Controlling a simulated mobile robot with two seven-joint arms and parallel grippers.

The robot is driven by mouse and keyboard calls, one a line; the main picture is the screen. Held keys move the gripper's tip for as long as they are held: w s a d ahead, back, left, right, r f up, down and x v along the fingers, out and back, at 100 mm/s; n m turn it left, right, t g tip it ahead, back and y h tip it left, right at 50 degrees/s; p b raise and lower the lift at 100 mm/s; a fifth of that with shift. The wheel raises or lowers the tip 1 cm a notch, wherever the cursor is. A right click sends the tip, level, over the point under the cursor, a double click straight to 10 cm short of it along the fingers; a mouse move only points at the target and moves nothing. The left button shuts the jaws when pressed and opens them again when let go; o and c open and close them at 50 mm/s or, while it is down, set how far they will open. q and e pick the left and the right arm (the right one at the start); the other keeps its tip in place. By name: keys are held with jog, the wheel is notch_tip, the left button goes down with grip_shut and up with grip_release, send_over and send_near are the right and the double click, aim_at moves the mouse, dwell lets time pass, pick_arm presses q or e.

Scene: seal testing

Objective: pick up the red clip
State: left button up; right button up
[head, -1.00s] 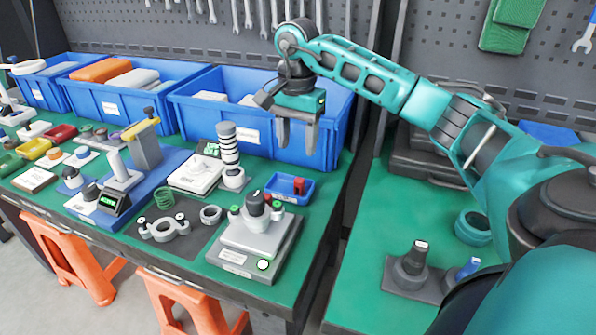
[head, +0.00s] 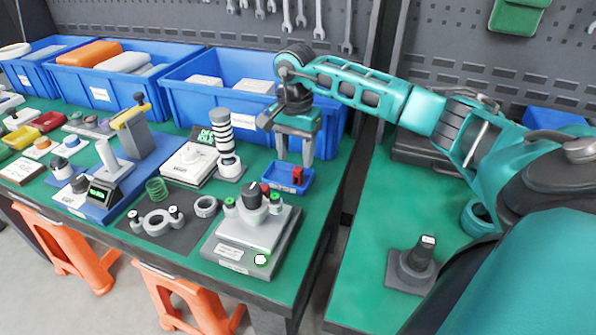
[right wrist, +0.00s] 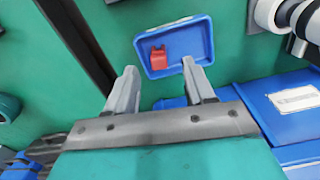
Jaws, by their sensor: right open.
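The red clip (head: 297,174) lies in a small blue tray (head: 274,186) on the green bench. In the right wrist view the red clip (right wrist: 158,60) is inside the blue tray (right wrist: 200,30), toward its left side. My right gripper (head: 294,162) is open and empty, with its fingers pointing down just above the tray. In the right wrist view its fingertips (right wrist: 160,72) stand apart, with the clip showing beyond and between them. My left gripper is not in view.
A grey test device (head: 247,240) with knobs stands in front of the tray. A striped column (head: 223,135) stands to its left. A large blue bin (head: 185,101) is behind. A gap separates this bench from the right-hand bench (head: 365,225).

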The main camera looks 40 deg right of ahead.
aim_at(297, 170)
notch_tip(297, 170, down, 4)
jog(key=shift+s+f, duration=0.1)
jog(key=shift+f, duration=0.15)
jog(key=shift+c, duration=0.2)
grip_shut()
jog(key=shift+r, duration=0.15)
